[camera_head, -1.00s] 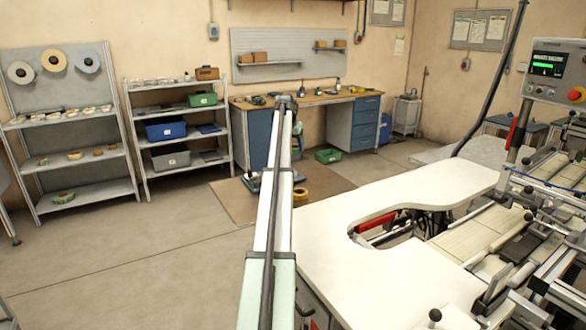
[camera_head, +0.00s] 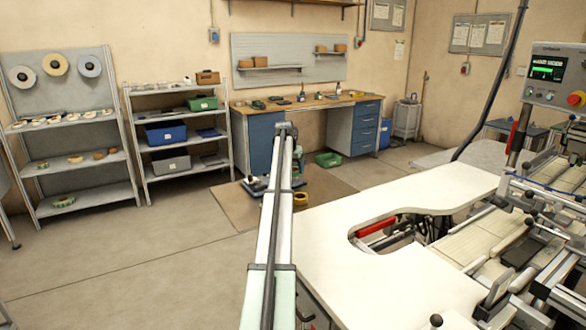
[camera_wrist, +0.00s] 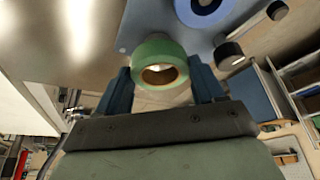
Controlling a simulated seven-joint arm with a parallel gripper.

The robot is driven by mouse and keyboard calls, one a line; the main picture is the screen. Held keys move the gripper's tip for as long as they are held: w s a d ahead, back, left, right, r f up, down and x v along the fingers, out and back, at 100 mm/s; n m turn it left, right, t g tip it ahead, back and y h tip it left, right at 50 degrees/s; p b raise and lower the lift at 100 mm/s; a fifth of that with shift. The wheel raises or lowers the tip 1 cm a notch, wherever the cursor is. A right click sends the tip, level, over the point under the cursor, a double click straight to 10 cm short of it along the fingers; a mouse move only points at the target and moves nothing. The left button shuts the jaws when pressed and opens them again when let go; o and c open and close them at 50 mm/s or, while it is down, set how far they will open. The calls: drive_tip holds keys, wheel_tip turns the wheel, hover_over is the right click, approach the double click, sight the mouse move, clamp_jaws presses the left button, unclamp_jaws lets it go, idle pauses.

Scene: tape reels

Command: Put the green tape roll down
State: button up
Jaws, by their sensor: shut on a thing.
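In the wrist view the green tape roll (camera_wrist: 160,52) is between the two dark blue fingers of my gripper (camera_wrist: 160,84). The gripper is shut on it. The roll's brown core faces the camera. A blue-grey plate (camera_wrist: 140,32) shows behind the roll; I cannot tell whether the roll touches it.
A blue ring (camera_wrist: 202,10) and a dark-ended cylinder (camera_wrist: 229,54) are close to the held roll. A white table (camera_head: 400,280) fills the right foreground. Shelves (camera_head: 85,198) stand left.

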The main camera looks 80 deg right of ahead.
drive_tip(key=shift+f, duration=0.6)
drive_tip(key=o, duration=1)
drive_tip(key=shift+r, duration=0.55)
drive_tip(key=v, duration=1.2)
drive_tip(key=shift+d+r, duration=0.1)
